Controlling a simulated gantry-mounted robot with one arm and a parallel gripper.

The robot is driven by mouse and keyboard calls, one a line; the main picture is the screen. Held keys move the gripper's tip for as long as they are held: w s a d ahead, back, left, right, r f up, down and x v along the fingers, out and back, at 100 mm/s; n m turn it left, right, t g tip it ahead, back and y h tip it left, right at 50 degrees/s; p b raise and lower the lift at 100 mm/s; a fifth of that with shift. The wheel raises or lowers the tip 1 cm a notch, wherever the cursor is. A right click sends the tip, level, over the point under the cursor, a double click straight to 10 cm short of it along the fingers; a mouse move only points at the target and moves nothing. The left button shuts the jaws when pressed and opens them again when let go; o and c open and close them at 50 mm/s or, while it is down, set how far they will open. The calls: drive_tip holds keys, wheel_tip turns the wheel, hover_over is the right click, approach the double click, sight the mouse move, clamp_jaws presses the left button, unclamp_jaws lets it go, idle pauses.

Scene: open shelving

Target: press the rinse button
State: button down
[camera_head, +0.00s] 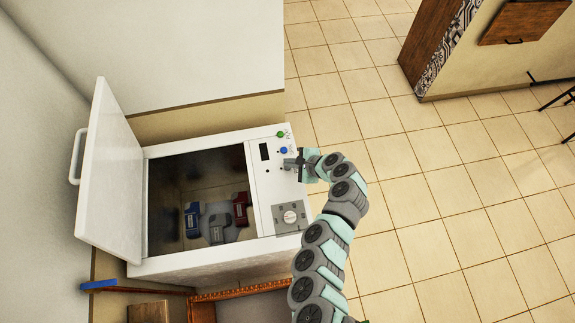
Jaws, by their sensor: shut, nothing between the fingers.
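A white top-loading machine (190,260) stands at the left with its lid (112,180) swung up and open. Its control panel (262,186) runs along the right side of the top. The panel has a green button (280,134), a blue button (283,150), a dark display (264,151) and a grey dial plate (290,217). Labels are too small to read, so I cannot tell which one is rinse. My gripper (289,163) is shut and empty over the panel, just below the blue button. I cannot tell whether it touches the panel; it may hide small controls beneath it.
Red, grey and blue items (219,226) lie inside the open drum. A wooden frame (245,291) and a blue-ended stick (98,285) are in front of the machine. A wall (190,50) rises behind. The tiled floor (430,190) at the right is mostly clear.

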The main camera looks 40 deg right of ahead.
drive_tip(key=shift+r, duration=0.1)
drive_tip(key=shift+r+p, duration=1.4)
drive_tip(key=shift+r, duration=1)
